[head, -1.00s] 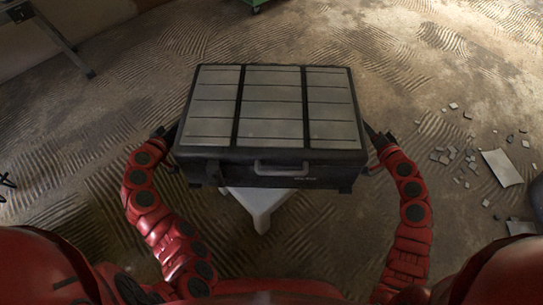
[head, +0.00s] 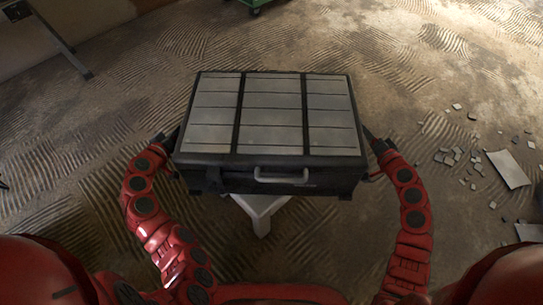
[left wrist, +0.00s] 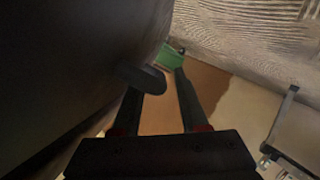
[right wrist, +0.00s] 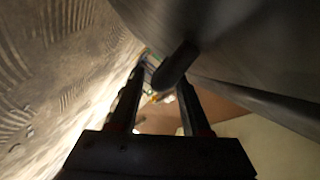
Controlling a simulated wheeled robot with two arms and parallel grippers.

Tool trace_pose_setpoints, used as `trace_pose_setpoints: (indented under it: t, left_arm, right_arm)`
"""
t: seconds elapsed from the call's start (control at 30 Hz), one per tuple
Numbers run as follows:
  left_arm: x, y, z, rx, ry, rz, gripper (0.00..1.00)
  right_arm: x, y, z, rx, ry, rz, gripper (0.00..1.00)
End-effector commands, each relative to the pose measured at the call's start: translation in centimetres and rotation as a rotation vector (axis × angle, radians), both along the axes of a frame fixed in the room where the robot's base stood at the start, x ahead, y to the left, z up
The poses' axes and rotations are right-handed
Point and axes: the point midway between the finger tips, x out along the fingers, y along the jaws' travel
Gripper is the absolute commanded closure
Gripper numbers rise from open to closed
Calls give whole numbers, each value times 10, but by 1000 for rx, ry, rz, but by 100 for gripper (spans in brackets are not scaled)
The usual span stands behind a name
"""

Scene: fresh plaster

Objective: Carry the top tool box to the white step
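The tool box (head: 272,139) is a wide black case with grey panels on its lid and a pale front handle. It looks level, held between my two arms. My left gripper (head: 170,141) is at its left side; in the left wrist view a dark side grip (left wrist: 145,77) lies at the fingers. My right gripper (head: 376,143) is at its right side, with a similar grip (right wrist: 176,64) between the fingers. Both grippers look closed on these grips. The white step (head: 262,211) shows below the box's front edge, mostly hidden; I cannot tell whether they touch.
Broken tile pieces (head: 508,168) lie on the floor at the right. A green wheeled object (head: 254,5) stands at the far top. A dark metal leg (head: 72,57) stands at upper left. The ridged floor around the box is otherwise clear.

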Motion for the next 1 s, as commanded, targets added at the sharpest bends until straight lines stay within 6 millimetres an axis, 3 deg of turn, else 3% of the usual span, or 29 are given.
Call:
trace_pose_setpoints:
  t: [0.37,0.83,1.0]
  left_arm:
    - [-4,-1,0,-3,1,-3,53]
    - [-64,16,21,-1,0,2,53]
    - [-70,17,24,-1,-1,0,53]
  right_arm:
    - [0,0,-1,1,2,0,53]
    - [-1,0,-1,1,2,0,53]
    - [-19,-8,2,2,3,-5,53]
